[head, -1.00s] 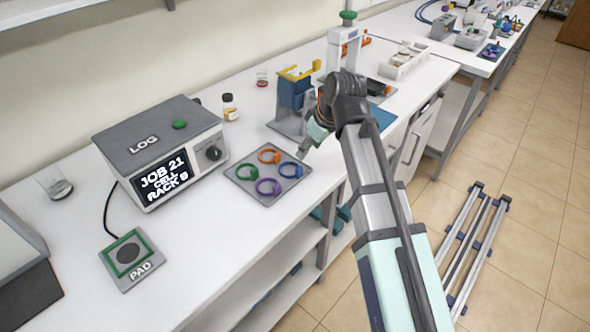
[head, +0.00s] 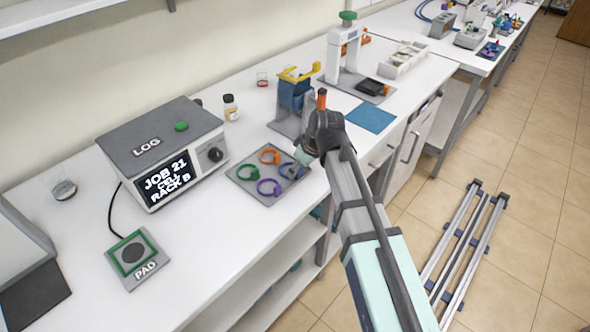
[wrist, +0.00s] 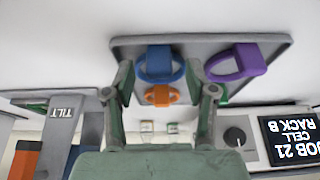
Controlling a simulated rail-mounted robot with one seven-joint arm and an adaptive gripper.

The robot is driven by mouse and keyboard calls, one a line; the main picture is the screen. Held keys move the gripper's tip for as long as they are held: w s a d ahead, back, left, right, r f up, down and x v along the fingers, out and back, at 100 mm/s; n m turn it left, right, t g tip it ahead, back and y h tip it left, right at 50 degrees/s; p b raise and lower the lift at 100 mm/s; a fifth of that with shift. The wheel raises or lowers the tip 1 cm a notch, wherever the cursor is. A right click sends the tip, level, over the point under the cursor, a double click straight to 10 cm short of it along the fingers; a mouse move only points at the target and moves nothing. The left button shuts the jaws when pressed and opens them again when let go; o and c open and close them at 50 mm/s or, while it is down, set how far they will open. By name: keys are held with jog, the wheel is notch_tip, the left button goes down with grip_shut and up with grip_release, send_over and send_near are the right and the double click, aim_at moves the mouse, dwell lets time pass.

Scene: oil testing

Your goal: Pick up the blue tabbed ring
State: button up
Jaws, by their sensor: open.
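The blue tabbed ring (wrist: 160,64) lies on the grey tray (wrist: 120,44) and appears between my gripper's fingertips in the wrist view. In the head view the blue ring (head: 289,171) sits at the tray's right corner, partly covered by my gripper (head: 301,158). My gripper (wrist: 160,78) is open, with one finger on either side of the blue ring's outline. Nothing is held. I cannot tell the exact height of the fingertips above the ring.
On the same tray lie an orange ring (head: 269,154), a green ring (head: 247,171) and a purple ring (head: 269,188). A LOG box (head: 165,150) stands left of the tray. A stand with a blue block (head: 292,92) is behind it.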

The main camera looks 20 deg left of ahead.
jog(key=shift+w+a+f, duration=0.1)
jog(key=shift+a+f, duration=0.1)
jog(key=shift+f, duration=0.3)
jog(key=shift+c, duration=0.3)
jog(key=c, duration=0.8)
jog(key=shift+r, duration=0.1)
